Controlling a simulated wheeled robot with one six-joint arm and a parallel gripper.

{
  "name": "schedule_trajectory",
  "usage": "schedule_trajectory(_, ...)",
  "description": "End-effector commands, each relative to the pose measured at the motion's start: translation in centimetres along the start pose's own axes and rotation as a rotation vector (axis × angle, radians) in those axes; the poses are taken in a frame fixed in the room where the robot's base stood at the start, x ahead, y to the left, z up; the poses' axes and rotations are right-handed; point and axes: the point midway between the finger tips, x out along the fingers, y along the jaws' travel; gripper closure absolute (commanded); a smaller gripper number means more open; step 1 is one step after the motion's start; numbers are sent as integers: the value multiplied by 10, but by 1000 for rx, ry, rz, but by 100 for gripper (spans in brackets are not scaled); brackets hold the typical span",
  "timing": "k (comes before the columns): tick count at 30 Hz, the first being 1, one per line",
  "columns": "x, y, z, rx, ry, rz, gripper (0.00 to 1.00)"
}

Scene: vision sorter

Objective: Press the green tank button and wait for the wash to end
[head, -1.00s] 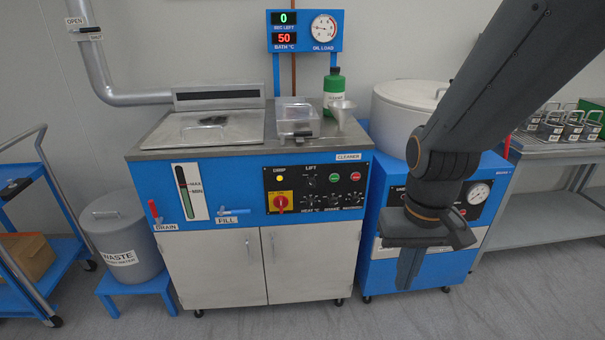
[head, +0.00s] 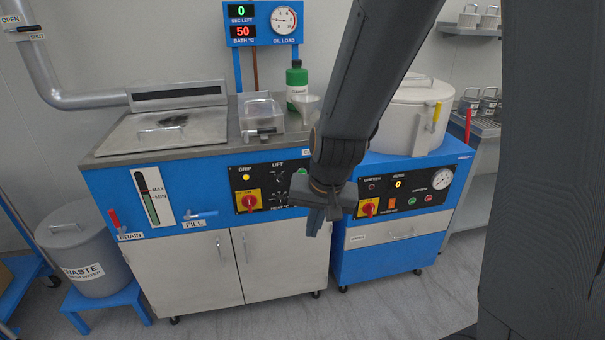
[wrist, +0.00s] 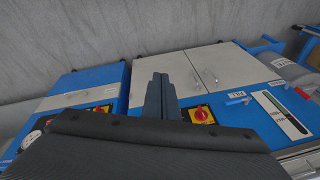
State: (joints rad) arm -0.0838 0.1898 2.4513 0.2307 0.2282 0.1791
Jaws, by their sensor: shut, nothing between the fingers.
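The cleaner tank (head: 215,190) is a blue cabinet with a steel top and a closed flat lid (head: 165,133). Its black control panel (head: 262,187) carries a lit yellow DRIP lamp, a LIFT knob and a red-yellow main switch (head: 250,201). My gripper (head: 318,222) is shut and empty, pointing down in front of the panel's right edge. In the wrist view its closed fingers (wrist: 160,88) stand beside the red switch (wrist: 201,114). The display (head: 241,21) reads 0 seconds left and 50 °C.
A second blue machine (head: 385,255) with a round white drum (head: 412,120) and its own green button (head: 411,199) stands at right. A grey waste bin (head: 85,258) stands at left. A green bottle and funnel stand on the tank top. The floor in front is clear.

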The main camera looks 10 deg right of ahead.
Motion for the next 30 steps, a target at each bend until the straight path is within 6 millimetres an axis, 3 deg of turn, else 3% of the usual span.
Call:
schedule_trajectory(3,34,-36,-54,214,161,-54,100)
schedule_trajectory(6,58,-53,-96,402,312,-84,100)
schedule_trajectory(9,78,-60,-132,586,472,-106,100)
schedule_trajectory(13,98,-55,-163,802,696,-122,100)
schedule_trajectory(16,107,-43,-173,934,872,-126,100)
schedule_trajectory(21,109,-23,-172,1066,1120,-132,100)
schedule_trajectory(30,103,-11,-164,1123,1283,-139,100)
